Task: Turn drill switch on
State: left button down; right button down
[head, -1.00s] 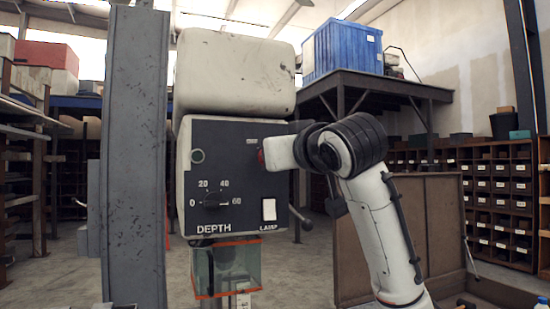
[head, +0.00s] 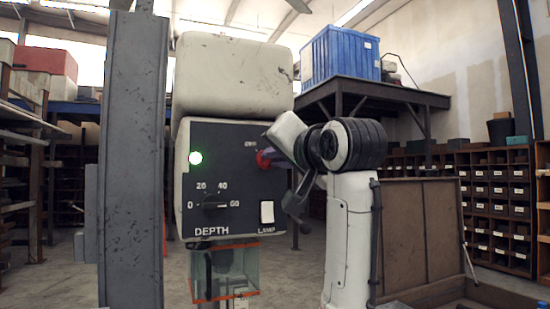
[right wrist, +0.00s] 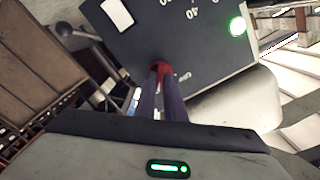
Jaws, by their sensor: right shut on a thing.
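The drill's dark control panel (head: 222,172) faces me in the head view. Its red switch (head: 262,159) is at the upper right of the panel, partly hidden by my right gripper (head: 271,157). In the right wrist view the red switch (right wrist: 162,69) sits between the fingertips of my right gripper (right wrist: 161,78), which is shut on it. The round indicator lamp (head: 195,158) at the panel's upper left glows green; it also glows in the right wrist view (right wrist: 237,26). My left gripper is not in view.
A depth dial (head: 211,203) and a white lamp switch (head: 267,212) are lower on the panel. A grey column (head: 133,160) stands at left. A clear guard with orange edges (head: 239,268) hangs below the drill head. A brown panel (head: 425,235) stands at right.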

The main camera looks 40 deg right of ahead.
jog(key=shift+m, duration=0.6)
jog(key=c, duration=1.8)
grip_release()
jog(key=shift+s, duration=0.1)
jog(key=shift+c, duration=0.2)
jog(key=b+v, duration=0.1)
jog(key=v, duration=0.9)
jog(key=shift+s, duration=0.1)
